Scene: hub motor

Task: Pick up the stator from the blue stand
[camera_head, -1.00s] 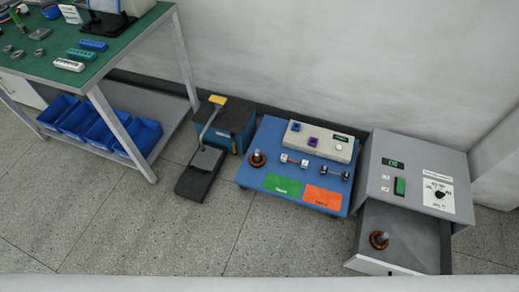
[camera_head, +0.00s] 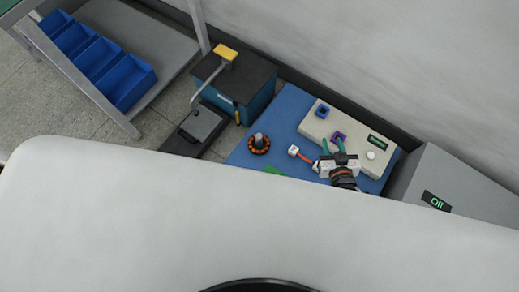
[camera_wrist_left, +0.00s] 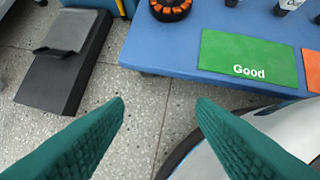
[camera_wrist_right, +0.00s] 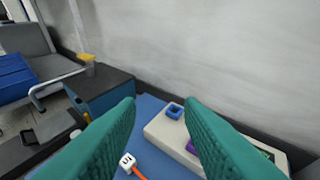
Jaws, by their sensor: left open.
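The stator (camera_head: 259,147), an orange-copper wound ring with a grey shaft standing up from it, sits at the left side of the blue stand (camera_head: 284,103). In the left wrist view its ring (camera_wrist_left: 170,9) is cut off by the top edge. My left gripper (camera_wrist_left: 160,101) is open and empty, over the floor at the stand's near edge, apart from the stator. It does not show in the head view. My right gripper (camera_head: 332,143) is over the stand's right part, near the pale tester box; its fingers (camera_wrist_right: 159,101) are spread with nothing between them.
On the stand are a pale box (camera_head: 359,145) with blue and purple sockets, a white-ended part (camera_head: 293,150) and a green "Good" patch (camera_wrist_left: 248,57). A dark-topped blue box (camera_head: 241,80) and a black pedal-like unit (camera_head: 195,132) stand left. A grey cabinet (camera_head: 455,185) is right.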

